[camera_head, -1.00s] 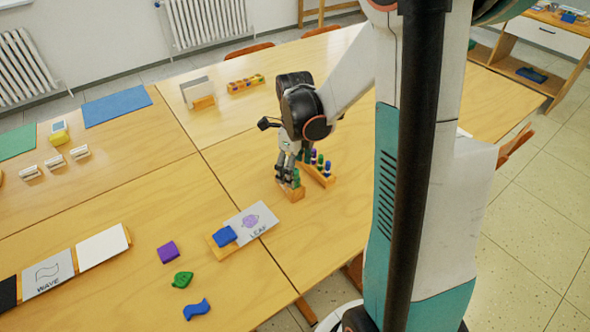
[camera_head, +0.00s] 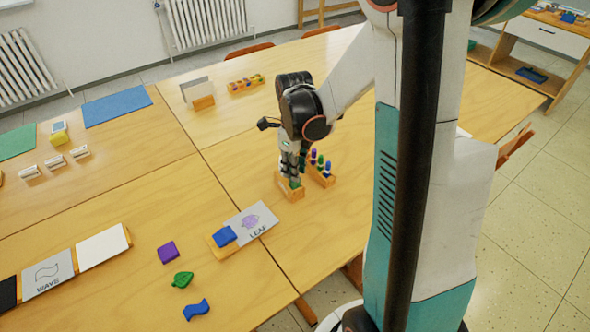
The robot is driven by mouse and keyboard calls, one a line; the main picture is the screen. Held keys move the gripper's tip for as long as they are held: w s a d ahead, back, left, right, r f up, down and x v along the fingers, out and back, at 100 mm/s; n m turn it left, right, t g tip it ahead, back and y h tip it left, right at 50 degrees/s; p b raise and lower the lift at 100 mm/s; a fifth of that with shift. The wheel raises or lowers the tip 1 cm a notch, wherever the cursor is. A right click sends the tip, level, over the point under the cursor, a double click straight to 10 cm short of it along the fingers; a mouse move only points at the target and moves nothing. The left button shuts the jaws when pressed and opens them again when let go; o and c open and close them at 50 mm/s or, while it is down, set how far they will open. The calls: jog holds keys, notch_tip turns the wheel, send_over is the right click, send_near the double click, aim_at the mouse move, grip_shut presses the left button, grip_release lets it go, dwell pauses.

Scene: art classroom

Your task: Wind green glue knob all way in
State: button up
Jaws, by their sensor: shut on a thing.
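The green glue knob (camera_head: 295,184) shows as a small green patch at the top of a wooden block (camera_head: 291,193) on the table. My gripper (camera_head: 293,176) points down over the block and is shut on the green knob. The fingers hide most of the knob, so how deep it sits is hard to tell.
A wooden rack (camera_head: 321,173) with purple, green and blue knobs stands just right of my gripper. A leaf card (camera_head: 252,220) with a blue piece (camera_head: 224,236) lies to the front left. Loose purple (camera_head: 168,252), green (camera_head: 182,280) and blue (camera_head: 197,309) shapes lie further forward.

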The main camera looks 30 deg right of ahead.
jog(key=n, duration=1.1)
jog(key=shift+n, duration=0.3)
jog(key=o, duration=1.5)
jog(key=shift+o, duration=0.2)
